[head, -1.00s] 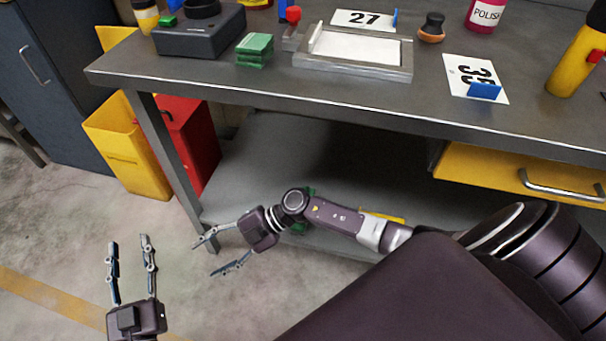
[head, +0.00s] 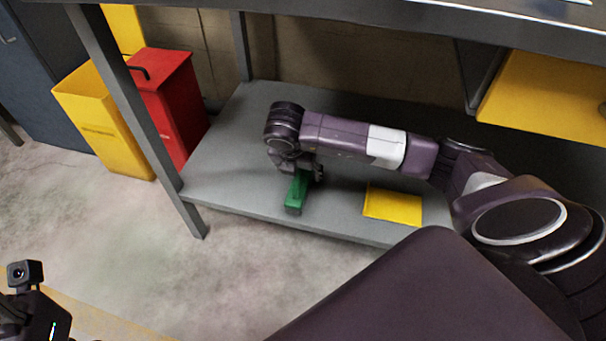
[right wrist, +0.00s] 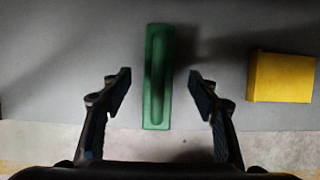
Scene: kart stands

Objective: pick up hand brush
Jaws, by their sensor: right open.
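The hand brush is a green, long, narrow thing (head: 297,191) lying on the grey lower shelf of the workbench. In the right wrist view the green brush (right wrist: 158,76) runs lengthwise in line with the fingers. My right gripper (head: 305,176) points down over the brush and partly hides its far end. Its fingers are open in the right wrist view (right wrist: 160,80), one on each side of the brush, with a gap to both sides. I cannot tell the height left between fingertips and shelf. My left gripper's body (head: 32,312) shows at the lower left corner; its fingers are not visible.
A yellow block (head: 393,205) lies right of the brush on the shelf (head: 225,165). The bench leg (head: 135,120) and tabletop edge (head: 400,14) frame the space. A red bin (head: 170,105) and yellow bin (head: 100,118) stand left. A yellow drawer (head: 545,100) hangs at right.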

